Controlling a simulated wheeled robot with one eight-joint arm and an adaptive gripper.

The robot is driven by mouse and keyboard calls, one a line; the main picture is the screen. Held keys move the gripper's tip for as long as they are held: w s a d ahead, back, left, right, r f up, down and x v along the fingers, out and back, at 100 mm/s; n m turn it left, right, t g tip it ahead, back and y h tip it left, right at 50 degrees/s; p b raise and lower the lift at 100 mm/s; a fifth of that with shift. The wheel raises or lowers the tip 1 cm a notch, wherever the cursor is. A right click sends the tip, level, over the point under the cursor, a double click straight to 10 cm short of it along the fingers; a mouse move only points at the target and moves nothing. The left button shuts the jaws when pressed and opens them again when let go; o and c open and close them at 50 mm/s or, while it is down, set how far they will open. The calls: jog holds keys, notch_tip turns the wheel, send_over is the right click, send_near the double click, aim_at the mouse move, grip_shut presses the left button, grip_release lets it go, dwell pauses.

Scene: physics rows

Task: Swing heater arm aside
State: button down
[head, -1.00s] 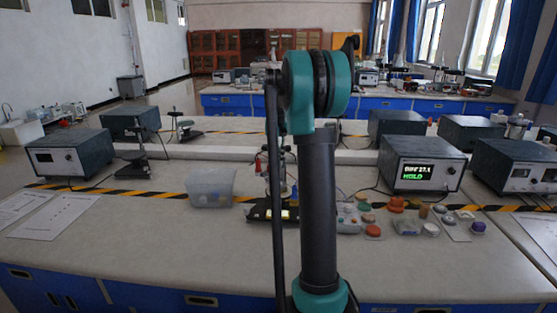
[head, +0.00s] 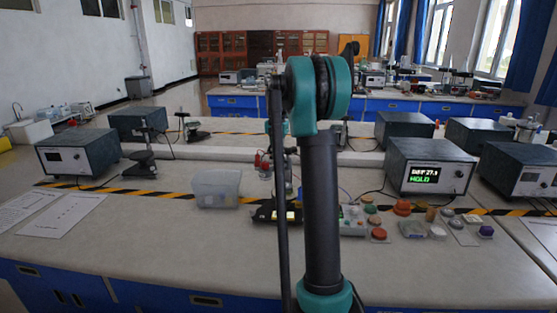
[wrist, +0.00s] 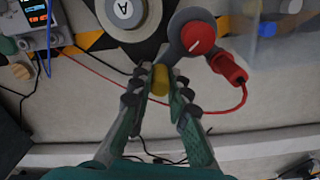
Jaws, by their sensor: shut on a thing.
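My gripper (wrist: 162,80) is shut on a short yellow cylinder (wrist: 160,82) in the wrist view. The cylinder sits by a dark grey arm-like part (wrist: 176,53), which appears to be the heater arm; the join between them is partly hidden by the fingers. A round red knob (wrist: 198,37) with a white mark is on the grey part. A red plug (wrist: 230,68) with a red cable is beside it. In the head view my own arm hides most of this apparatus and my gripper.
A clear bin (head: 217,190) stands left of my arm. In the wrist view an instrument with a screen (wrist: 32,14) is upper left.

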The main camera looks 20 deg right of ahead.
jog(key=shift+w+a+m, duration=0.1)
jog(key=shift+w+m, duration=0.6)
jog(key=shift+m, duration=0.7)
jog(key=shift+w+a+m, duration=0.1)
jog(key=shift+w+m, duration=0.55)
jog(key=shift+m, duration=0.75)
jog(key=shift+w+m, duration=0.15)
jog(key=shift+m, duration=0.15)
jog(key=c, duration=1.5)
grip_release()
jog(key=shift+o, duration=0.3)
jog(key=shift+r, duration=0.1)
notch_tip(320, 180, up, 12)
